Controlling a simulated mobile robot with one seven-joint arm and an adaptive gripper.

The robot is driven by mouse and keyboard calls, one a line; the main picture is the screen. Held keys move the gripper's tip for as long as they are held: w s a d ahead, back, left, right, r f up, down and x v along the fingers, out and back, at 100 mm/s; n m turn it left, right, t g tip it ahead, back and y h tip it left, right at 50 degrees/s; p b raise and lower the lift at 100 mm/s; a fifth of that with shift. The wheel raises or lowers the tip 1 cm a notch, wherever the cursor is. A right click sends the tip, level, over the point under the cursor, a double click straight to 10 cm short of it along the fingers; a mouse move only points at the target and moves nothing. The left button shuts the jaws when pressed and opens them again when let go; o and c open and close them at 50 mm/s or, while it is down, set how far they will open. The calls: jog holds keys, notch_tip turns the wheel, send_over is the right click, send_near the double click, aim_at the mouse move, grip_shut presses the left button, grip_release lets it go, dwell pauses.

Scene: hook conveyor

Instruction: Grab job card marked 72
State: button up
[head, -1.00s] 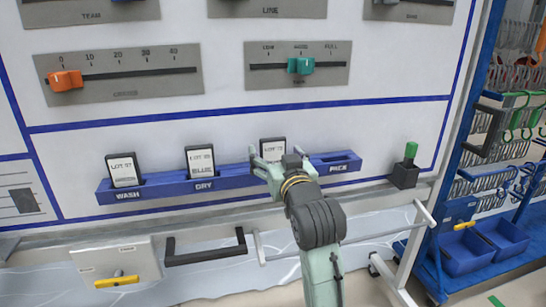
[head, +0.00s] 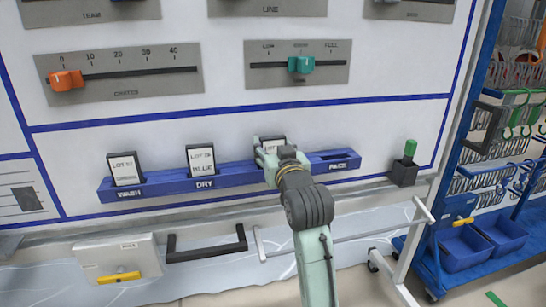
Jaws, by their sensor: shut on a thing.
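A job card (head: 272,143) with a dark frame and white face stands in the third place of the blue rack, left of the slot by PACK. My gripper (head: 268,155) is at this card and shut on it, covering its lower part. Its number is hidden or too small to read. Two other job cards stand upright in the rack (head: 240,174): one (head: 124,169) at WASH and one (head: 201,159), with BLUE on it, at DRY. Their lot numbers are blurred.
The PACK slot (head: 335,156) is empty. A dark holder (head: 404,172) with a green-topped item stands right of the rack. Orange (head: 66,81) and teal (head: 301,64) sliders are above. A dark handle (head: 207,246) and a white rail (head: 345,233) lie below.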

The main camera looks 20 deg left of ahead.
jog(key=c, duration=0.5)
jog(key=shift+c, duration=0.2)
jog(key=shift+r, duration=0.15)
